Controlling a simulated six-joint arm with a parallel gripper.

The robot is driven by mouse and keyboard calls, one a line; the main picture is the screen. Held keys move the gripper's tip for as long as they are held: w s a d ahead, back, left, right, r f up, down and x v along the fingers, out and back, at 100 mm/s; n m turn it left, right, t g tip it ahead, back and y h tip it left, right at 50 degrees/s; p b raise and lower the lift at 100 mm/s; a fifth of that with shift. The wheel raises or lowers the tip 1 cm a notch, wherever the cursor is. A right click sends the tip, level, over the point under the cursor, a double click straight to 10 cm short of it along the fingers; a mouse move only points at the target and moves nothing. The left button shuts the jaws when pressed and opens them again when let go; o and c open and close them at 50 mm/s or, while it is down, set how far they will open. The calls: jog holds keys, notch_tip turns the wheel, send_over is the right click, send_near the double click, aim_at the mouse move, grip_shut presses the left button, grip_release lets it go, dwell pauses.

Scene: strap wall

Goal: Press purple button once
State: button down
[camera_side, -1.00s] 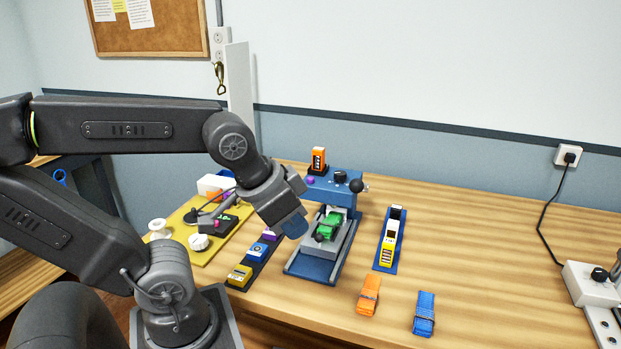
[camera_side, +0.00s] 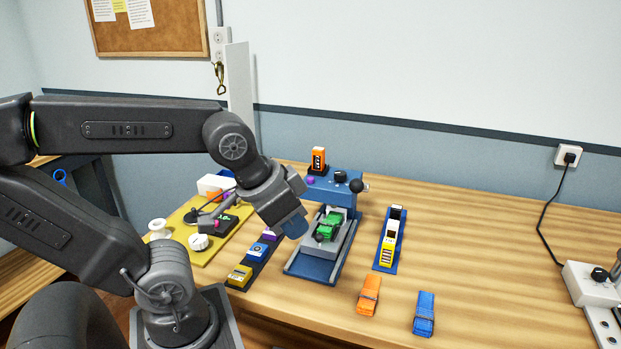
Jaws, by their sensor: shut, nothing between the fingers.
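The purple button (camera_side: 310,181) is a small round spot on the left of the blue press's (camera_side: 333,188) top, beside an orange block. My gripper (camera_side: 296,230) is shut and empty. A green strap bundle (camera_side: 328,226) lies on the press's grey bed under the head.
A rack (camera_side: 257,258) of coloured blocks stands left of the press, by my gripper. A yellow board (camera_side: 205,254) with small parts lies farther left. A blue tray (camera_side: 389,242) stands right. Orange (camera_side: 368,296) and blue (camera_side: 424,314) bundles lie in front.

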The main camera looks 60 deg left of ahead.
notch_tip(320, 180, up, 2)
jog(key=n+t+h, duration=0.1)
jog(key=n+t, duration=0.2)
jog(key=n, duration=2.2)
send_over(310, 179)
jog(key=shift+r, duration=0.1)
jog(key=shift+f, duration=4.4)
